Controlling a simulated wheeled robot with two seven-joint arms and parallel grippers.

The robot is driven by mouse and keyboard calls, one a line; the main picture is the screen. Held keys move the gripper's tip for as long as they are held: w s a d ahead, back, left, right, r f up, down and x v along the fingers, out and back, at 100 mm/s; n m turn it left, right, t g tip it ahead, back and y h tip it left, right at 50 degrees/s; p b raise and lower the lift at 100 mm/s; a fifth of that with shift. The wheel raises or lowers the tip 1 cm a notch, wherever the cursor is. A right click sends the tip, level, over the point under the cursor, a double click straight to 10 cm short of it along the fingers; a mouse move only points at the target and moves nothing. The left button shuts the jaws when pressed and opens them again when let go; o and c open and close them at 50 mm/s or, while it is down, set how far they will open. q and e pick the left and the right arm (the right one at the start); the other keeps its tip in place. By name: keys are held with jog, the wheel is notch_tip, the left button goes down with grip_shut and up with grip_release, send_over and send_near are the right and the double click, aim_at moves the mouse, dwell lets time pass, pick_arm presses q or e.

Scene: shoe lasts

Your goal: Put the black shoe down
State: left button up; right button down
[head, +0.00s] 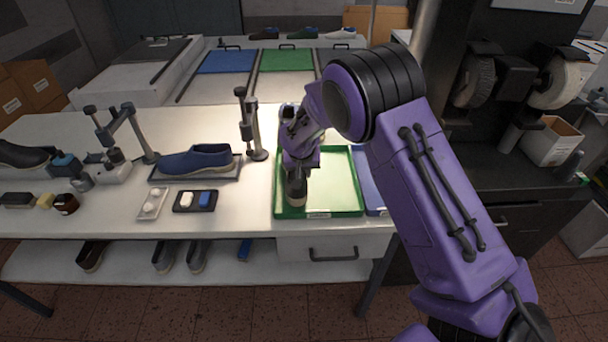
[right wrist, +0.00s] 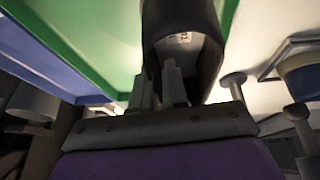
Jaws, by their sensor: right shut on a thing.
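My left gripper is not in view.
A blue shoe (head: 197,160) lies on a dark mat left of the tray, near a metal post stand (head: 255,140). A blue tray (head: 368,182) adjoins the green one on the right. A small dark tray (head: 195,201) and a white dish (head: 153,204) stand at the front.

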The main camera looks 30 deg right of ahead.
jog(key=f+p, duration=0.2)
jog(key=f, duration=0.1)
jog(key=shift+d+f, duration=0.1)
jog(key=shift+d, duration=0.1)
jog(key=shift+w+f, duration=0.1)
jog(key=shift+f, duration=0.05)
jog(key=c, duration=1.1)
grip_release()
jog(key=shift+c, duration=0.2)
jog(key=shift+a+r, duration=0.1)
jog(key=shift+r, duration=0.15)
jog(key=b+v, duration=0.2)
jog(key=v, duration=0.9)
jog(key=shift+s+r+b, duration=0.25)
jog(key=shift+b, duration=0.1)
jog(key=shift+a, duration=0.1)
